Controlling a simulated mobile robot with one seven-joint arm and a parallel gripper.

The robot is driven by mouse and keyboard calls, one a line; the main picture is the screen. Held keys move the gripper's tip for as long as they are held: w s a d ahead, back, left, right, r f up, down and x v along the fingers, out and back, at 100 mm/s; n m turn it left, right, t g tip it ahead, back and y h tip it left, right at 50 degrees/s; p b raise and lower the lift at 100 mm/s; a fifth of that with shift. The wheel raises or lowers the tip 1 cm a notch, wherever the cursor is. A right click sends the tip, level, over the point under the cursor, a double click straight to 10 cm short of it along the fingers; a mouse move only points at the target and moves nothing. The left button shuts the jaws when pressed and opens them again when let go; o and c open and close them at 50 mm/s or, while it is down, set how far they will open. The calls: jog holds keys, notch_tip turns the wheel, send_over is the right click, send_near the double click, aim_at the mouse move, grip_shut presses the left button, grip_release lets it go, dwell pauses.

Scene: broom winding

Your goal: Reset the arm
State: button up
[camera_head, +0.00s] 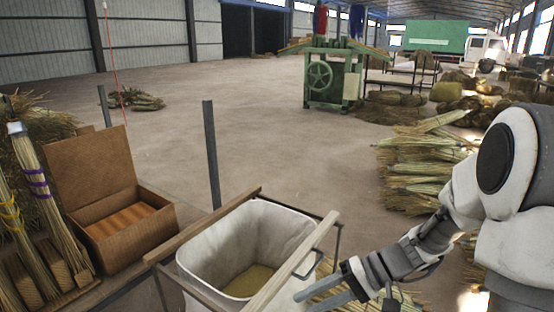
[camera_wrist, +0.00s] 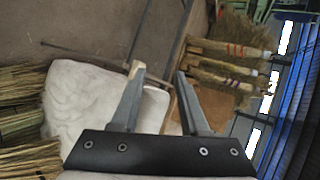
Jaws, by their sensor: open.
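My gripper (camera_head: 332,284) is at the lower middle of the head view, at the right side of the white tub. Its two fingers are spread apart, with nothing between them. In the wrist view the open gripper (camera_wrist: 163,92) points over the tub toward the broom bundles. My arm bends in from the right edge of the head view, with the forearm reaching down and left.
A white tub (camera_head: 212,247) in a wooden-railed frame holds some yellowish matter. An open brown box (camera_head: 128,232) and bound brooms (camera_head: 42,195) stand at left. Straw bundles (camera_head: 415,172) lie near my arm. A green machine (camera_head: 327,82) stands farther back. The middle floor is clear.

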jog(key=s+d+r+t+h, duration=0.6)
jog(key=s+r+h, duration=0.5)
jog(key=s+r, duration=0.15)
notch_tip(320, 180, up, 20)
jog(key=p, duration=1.9)
jog(key=shift+s+d+f+n+h, duration=0.25)
jog(key=shift+s+d+n+h, duration=0.05)
jog(key=shift+s+d, duration=0.1)
jog(key=shift+a, duration=0.15)
